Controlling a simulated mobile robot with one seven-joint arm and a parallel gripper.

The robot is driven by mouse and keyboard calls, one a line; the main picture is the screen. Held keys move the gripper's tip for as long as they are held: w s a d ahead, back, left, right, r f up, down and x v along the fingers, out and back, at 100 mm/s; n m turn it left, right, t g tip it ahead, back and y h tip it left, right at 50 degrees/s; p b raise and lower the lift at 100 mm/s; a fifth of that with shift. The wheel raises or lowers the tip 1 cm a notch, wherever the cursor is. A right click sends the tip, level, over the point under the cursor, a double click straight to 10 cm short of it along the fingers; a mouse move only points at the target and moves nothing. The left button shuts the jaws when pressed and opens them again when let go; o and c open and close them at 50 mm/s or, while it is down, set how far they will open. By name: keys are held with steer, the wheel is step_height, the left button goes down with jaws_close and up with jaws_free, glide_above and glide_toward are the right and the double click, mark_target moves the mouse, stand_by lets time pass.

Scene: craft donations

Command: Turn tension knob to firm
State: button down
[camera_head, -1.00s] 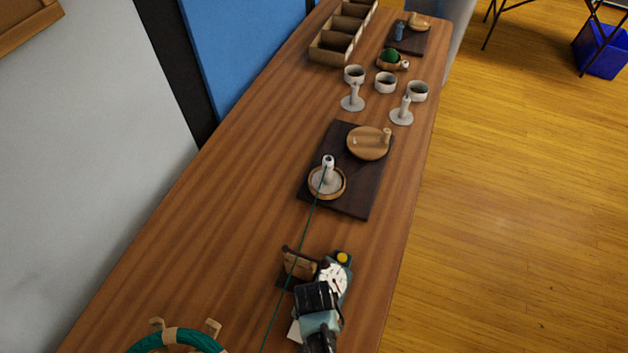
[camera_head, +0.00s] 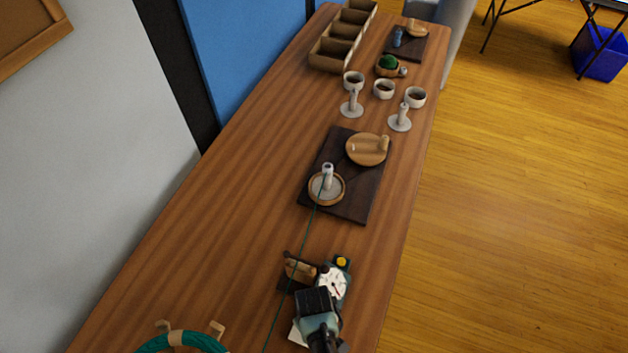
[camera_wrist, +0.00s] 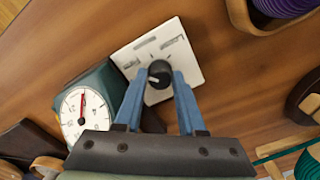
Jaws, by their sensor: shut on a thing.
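The black tension knob (camera_wrist: 160,68) sits on a white plate (camera_wrist: 184,45) with small marks and labels too small to read. A pale pointer line on the knob points to the left in the wrist view. My gripper (camera_wrist: 159,77) has its blue fingers on both sides of the knob and is shut on it. Left of the plate is a teal-bodied device with a round white dial (camera_wrist: 84,112); its red needle points near the top. In the head view, the dial (camera_head: 332,283) shows beside my wrist, which hides the knob.
A green thread (camera_head: 298,254) runs from a spool on the dark board (camera_head: 350,208) past the device. A wooden block (camera_head: 300,270) stands left of the dial. A green ring (camera_head: 180,342) lies at the front left. Cups and a divided box (camera_head: 330,57) stand farther back.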

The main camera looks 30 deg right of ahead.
steer(key=shift+n, duration=1.8)
steer(key=c, duration=0.5)
jaws_free()
step_height(320, 180, up, 13)
steer(key=shift+p, duration=0.45)
